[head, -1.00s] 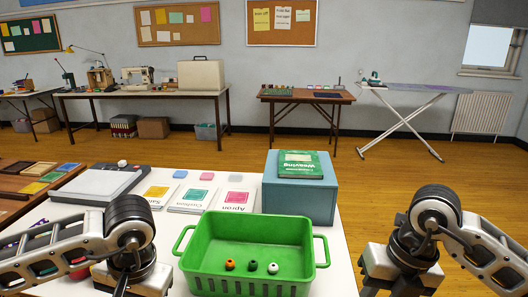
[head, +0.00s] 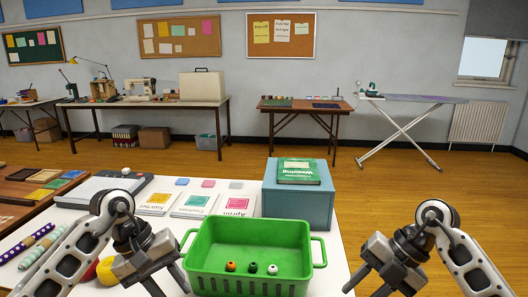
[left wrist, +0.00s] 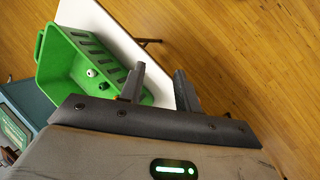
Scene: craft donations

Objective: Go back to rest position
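My left gripper (head: 168,284) is left of the green basket, over the white table, with its fingers apart and nothing between them. The left wrist view also shows its two separated fingers (left wrist: 158,88), empty, with the table edge and wooden floor beyond. My right gripper (head: 366,284) is right of the basket near the table's right edge. Its fingers look apart and empty, partly cut off by the frame bottom. The green basket (head: 250,228) stands on the table and holds an orange, a green and a white bead.
A blue box (head: 298,204) with a green book (head: 298,171) on top stands behind the basket. Cards (head: 196,204) lie to its left. Patterned rolls (head: 28,242) and a yellow ball (head: 107,270) lie near my left arm. Open floor lies beyond the table.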

